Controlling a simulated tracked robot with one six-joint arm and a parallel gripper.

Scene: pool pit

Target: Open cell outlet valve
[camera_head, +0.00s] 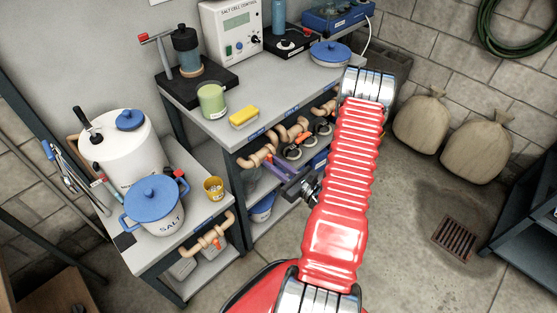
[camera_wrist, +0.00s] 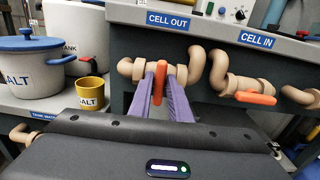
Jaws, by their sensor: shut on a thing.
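The cell outlet valve (camera_wrist: 139,69) is a beige pipe fitting under the blue CELL OUT label (camera_wrist: 170,20) in the wrist view. Its orange lever (camera_wrist: 159,84) points down, across the level pipe. My gripper (camera_wrist: 165,76) has its two purple fingers shut on this lever, one on each side. In the head view my gripper (camera_head: 271,166) reaches the front edge of the bench, by the beige pipes (camera_head: 262,155). The orange lever cannot be made out there.
A second valve with an orange lever (camera_wrist: 255,98) lying along its pipe is under the CELL IN label (camera_wrist: 257,40). A blue-lidded salt pot (camera_head: 156,203) and yellow cup (camera_head: 214,189) stand on the lower bench. Open floor with a drain grate (camera_head: 457,236) lies right.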

